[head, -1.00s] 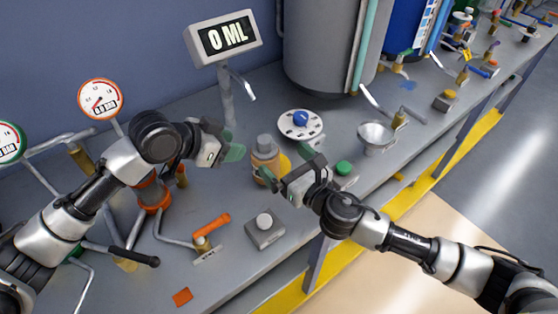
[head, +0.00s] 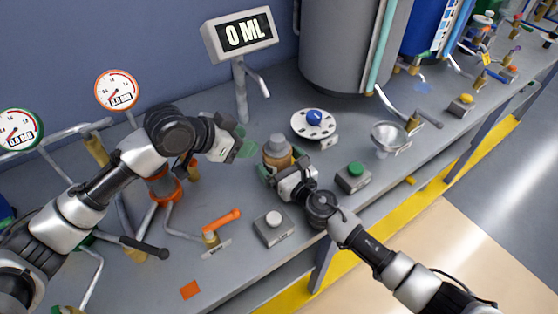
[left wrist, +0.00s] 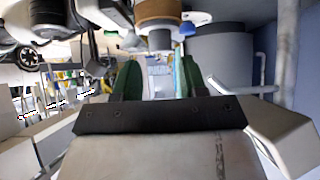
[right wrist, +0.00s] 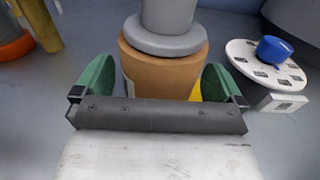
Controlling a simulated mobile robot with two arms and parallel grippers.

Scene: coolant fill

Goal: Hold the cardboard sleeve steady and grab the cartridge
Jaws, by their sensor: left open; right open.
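The cartridge (head: 277,144) is a grey cylinder standing upright in the brown cardboard sleeve (head: 279,160) on the bench. In the right wrist view the grey cartridge (right wrist: 168,18) rises from the sleeve (right wrist: 160,70). My right gripper (head: 281,172) is open, with its green fingers on either side of the sleeve; I cannot tell whether they touch it. My left gripper (head: 244,143) is open and empty, to the left of the cartridge and apart from it. The left wrist view shows the cartridge (left wrist: 160,40) and sleeve (left wrist: 158,10) upside down beyond the fingers.
A white dial with a blue knob (head: 314,117) lies behind the sleeve. A green-button box (head: 353,176), a funnel (head: 390,138) and a white-button box (head: 273,228) stand nearby. The display (head: 240,35) reads 0 ML. An orange-handled valve (head: 220,220) is at the front left.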

